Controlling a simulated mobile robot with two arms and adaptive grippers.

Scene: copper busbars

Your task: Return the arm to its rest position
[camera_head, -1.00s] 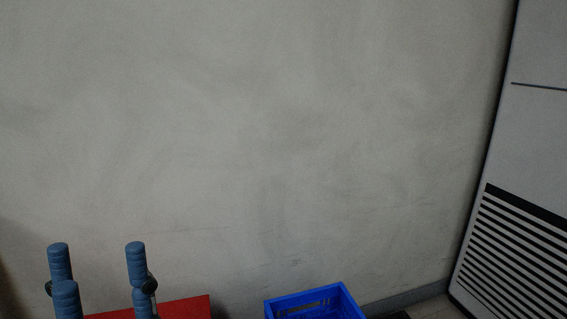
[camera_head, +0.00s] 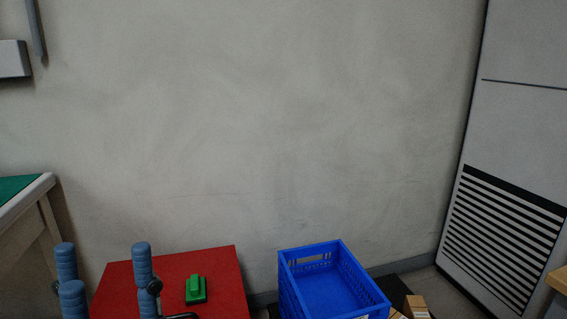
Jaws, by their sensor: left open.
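My left gripper (camera_head: 103,266) shows at the bottom left with blue ribbed fingers pointing up. Its fingers are spread wide and nothing is between them. It stands in front of the left part of a red tabletop (camera_head: 222,268) in the picture. The rest of my left arm is mostly below the frame. My right gripper is not in view.
A green object (camera_head: 196,289) lies on the red top. A blue crate (camera_head: 340,290) stands right of it on a dark base, near small cardboard boxes (camera_head: 416,306). A green-topped bench (camera_head: 25,185) is at left; a vented cabinet (camera_head: 515,130) is at right.

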